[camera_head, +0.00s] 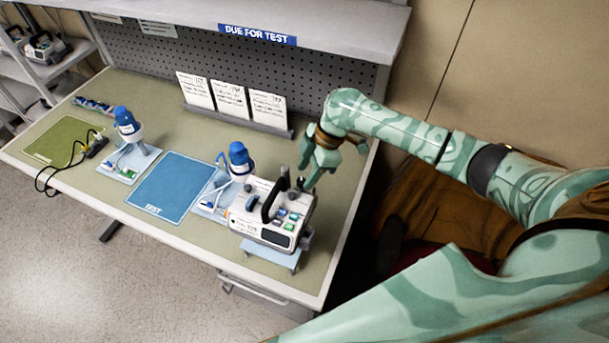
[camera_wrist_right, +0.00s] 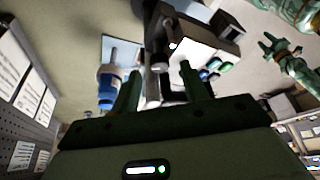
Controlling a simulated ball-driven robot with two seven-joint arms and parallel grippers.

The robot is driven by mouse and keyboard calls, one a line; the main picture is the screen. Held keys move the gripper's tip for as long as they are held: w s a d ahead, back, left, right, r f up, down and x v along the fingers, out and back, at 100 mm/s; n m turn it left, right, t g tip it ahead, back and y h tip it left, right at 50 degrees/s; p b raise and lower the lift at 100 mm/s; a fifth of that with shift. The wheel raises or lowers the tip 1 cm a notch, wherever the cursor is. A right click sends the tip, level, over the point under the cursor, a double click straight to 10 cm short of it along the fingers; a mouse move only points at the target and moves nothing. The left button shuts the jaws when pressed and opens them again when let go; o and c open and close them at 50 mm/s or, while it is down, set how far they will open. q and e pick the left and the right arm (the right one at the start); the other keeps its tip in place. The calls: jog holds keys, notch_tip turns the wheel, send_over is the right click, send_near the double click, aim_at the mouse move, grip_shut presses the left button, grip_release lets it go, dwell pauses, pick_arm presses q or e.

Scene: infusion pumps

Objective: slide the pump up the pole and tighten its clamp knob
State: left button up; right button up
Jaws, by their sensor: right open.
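The white pump (camera_head: 262,212) with a black carry handle, coloured buttons and a dark screen stands near the bench's front right corner. A dark knob-like part (camera_head: 299,183) sticks up at its back right edge. My right gripper (camera_head: 308,172) is open and empty, fingers pointing down beside that part. In the right wrist view, my right gripper's fingers (camera_wrist_right: 160,88) are spread, with a dark round-ended part (camera_wrist_right: 160,62) of the pump (camera_wrist_right: 205,52) just beyond them. I cannot make out a pole clearly.
Two blue-and-white devices (camera_head: 127,125) (camera_head: 240,158) stand on pale trays. A blue TEST mat (camera_head: 172,188) lies between them. A green mat (camera_head: 63,140) and a black cable lie at the left. Cards (camera_head: 230,102) stand before the pegboard, under a shelf (camera_head: 330,25).

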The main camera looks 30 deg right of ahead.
aim_at(301, 183)
jog(key=shift+x, duration=1.15)
jog(key=shift+c, duration=0.4)
grip_shut()
jog(key=m+p, duration=0.1)
jog(key=p, duration=0.3)
jog(key=shift+r+m+t, duration=0.3)
jog(key=shift+m, duration=0.1)
jog(key=shift+f+p, duration=0.2)
jog(key=shift+p, duration=0.15)
jog(key=shift+o, duration=0.4)
grip_release()
